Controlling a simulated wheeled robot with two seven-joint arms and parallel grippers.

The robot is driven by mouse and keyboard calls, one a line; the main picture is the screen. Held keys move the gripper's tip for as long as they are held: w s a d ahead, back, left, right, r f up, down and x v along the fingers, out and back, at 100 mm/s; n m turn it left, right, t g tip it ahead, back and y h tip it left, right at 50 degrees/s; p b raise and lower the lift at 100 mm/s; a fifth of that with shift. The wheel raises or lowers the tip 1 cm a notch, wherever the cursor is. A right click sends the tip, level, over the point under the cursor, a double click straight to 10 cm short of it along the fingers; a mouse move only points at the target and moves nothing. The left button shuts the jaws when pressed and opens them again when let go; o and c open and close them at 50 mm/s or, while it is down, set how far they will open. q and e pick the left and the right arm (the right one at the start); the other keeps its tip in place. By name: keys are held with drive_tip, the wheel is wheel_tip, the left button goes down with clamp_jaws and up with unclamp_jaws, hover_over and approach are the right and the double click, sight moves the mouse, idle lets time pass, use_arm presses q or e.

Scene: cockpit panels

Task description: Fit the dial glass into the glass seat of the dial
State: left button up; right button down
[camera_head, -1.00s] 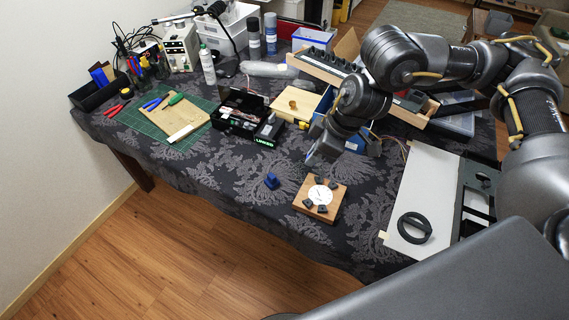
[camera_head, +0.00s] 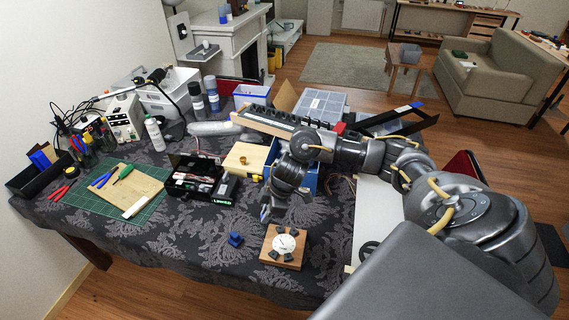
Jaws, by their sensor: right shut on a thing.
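The dial (camera_head: 286,243) has a white round face and sits on a square wooden block (camera_head: 270,256) near the front edge of the table. Several dark pieces stand around the face. My right gripper (camera_head: 266,213) points down, above and slightly left of the dial in the picture, apart from it. It is shut on the dial glass, which is too small and clear to make out well between the fingers. My left gripper is not in view.
A blue bin (camera_head: 306,178) is behind my right wrist. A white panel (camera_head: 374,212) lies to the right. The cloth left of the blue block is clear.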

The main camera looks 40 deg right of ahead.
drive_tip(key=s+d+f, duration=0.2)
drive_tip(key=d+f, duration=0.2)
drive_tip(key=d, duration=0.1)
drive_tip(key=shift+s+p, duration=0.25)
drive_tip(key=shift+p, duration=0.15)
drive_tip(key=shift+d, duration=0.1)
drive_tip(key=shift+f+b, duration=1.55)
drive_tip(key=shift+f, duration=1.4)
drive_tip(key=shift+p, duration=0.9)
drive_tip(key=shift+f+b, duration=0.9)
drive_tip(key=shift+f, duration=0.4)
drive_tip(key=c, duration=1.4)
unclamp_jaws()
